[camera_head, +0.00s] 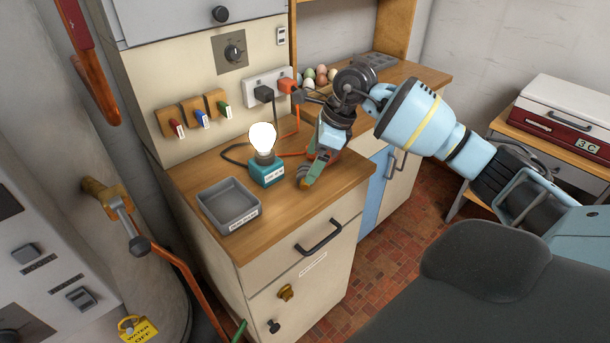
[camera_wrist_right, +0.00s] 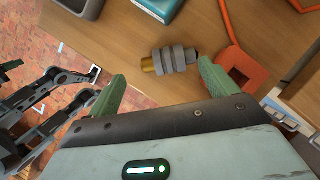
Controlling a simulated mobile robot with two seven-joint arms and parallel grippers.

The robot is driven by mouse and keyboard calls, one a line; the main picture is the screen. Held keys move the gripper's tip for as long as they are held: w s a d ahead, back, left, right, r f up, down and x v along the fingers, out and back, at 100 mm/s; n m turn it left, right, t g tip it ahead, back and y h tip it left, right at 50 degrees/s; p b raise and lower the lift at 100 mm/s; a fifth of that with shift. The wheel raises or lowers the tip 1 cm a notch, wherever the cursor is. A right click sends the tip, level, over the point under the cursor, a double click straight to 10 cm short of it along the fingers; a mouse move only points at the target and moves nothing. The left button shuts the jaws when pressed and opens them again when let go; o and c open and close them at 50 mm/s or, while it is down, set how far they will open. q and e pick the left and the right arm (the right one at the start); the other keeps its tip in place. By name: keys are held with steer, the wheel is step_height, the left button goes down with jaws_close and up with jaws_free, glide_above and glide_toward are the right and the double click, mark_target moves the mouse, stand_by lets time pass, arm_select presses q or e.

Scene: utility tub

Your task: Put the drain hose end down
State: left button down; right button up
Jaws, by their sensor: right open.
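A short ribbed grey fitting with a brass end (camera_wrist_right: 174,60) lies on the wooden counter (camera_wrist_right: 195,25). I cannot tell for sure that it is the drain hose end. My right gripper (camera_wrist_right: 162,82) is open, with green fingers wide apart and nothing between the pads. The fitting lies just beyond the fingers, nearer the right one. In the head view my right gripper (camera_head: 309,178) points down low over the counter, and its wrist hides part of the counter behind. My left gripper is not identifiable.
A grey tray (camera_head: 228,205) and a lit bulb on a teal base (camera_head: 266,170) stand left of my right gripper. Orange cord runs behind it to the wall sockets (camera_head: 268,88). In the wrist view a flat orange piece (camera_wrist_right: 243,68) lies by the right finger.

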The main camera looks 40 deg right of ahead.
mark_target(305, 171)
steer(key=shift+w+a+f, duration=0.15)
steer(key=shift+f, duration=0.3)
steer(key=x, duration=0.4)
steer(key=shift+w, duration=0.1)
steer(key=c, duration=1.2)
arm_select(q)
steer(key=shift+w+r, duration=0.25)
steer(key=shift+r, duration=0.1)
arm_select(e)
steer(key=shift+r, duration=0.15)
steer(key=shift+r, duration=0.6)
step_height(305, 171, up, 2)
steer(key=shift+r, duration=0.1)
arm_select(q)
steer(key=shift+s+f+b, duration=0.2)
steer(key=shift+f+b, duration=0.35)
steer(key=shift+f, duration=0.25)
arm_select(e)
steer(key=s+a, duration=0.2)
steer(key=s, duration=0.2)
steer(key=s+a+r, duration=0.1)
steer(key=s+a, duration=0.2)
steer(key=s, duration=0.2)
steer(key=s+a, duration=0.3)
steer(key=s, duration=0.1)
steer(key=shift+s+a+r, duration=0.15)
steer(key=shift+s+a, duration=0.1)
steer(key=shift+s, duration=0.05)
